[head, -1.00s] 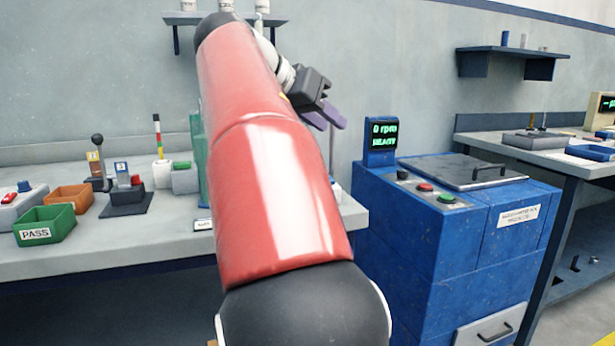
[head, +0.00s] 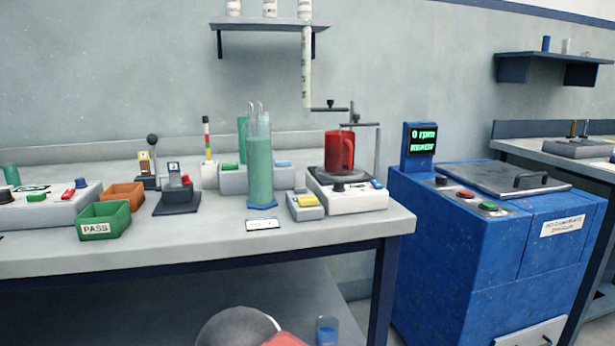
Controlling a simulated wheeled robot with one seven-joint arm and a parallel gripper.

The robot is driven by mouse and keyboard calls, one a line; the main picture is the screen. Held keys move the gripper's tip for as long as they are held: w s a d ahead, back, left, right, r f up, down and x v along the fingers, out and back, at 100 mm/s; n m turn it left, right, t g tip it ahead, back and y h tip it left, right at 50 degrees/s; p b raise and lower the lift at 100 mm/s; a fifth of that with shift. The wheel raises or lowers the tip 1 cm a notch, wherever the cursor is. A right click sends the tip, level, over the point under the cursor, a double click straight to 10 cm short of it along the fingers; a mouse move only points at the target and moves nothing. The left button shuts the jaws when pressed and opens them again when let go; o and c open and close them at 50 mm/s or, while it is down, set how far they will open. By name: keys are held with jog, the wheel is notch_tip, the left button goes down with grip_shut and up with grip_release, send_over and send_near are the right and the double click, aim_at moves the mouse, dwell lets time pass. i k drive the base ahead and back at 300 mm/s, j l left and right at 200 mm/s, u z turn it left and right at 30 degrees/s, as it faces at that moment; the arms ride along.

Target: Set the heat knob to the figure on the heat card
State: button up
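A white hotplate unit (head: 352,200) stands at the right end of the bench, with a red jug (head: 339,152) on its dark top. A small black knob (head: 338,187) is on its front, which looks like the heat knob; its setting is too small to read. A small white card (head: 263,224) lies near the bench's front edge; its print is unreadable, and I cannot tell whether it is the heat card. My gripper is out of view; only a bit of my arm shows at the bottom edge.
A tall cylinder of green liquid (head: 260,165) stands left of the hotplate, beside a small grey box with a yellow top (head: 306,202). A green PASS bin (head: 103,221) and an orange bin (head: 125,195) are further left. A blue machine (head: 485,245) stands right of the bench.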

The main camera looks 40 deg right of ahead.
aim_at(338, 184)
jog(key=i+j+z, duration=0.1)
jog(key=z, duration=0.25)
jog(key=j+z, duration=0.2)
jog(key=z, duration=0.2)
jog(key=j+z, duration=0.2)
jog(key=z, duration=0.15)
jog(key=i, duration=0.05)
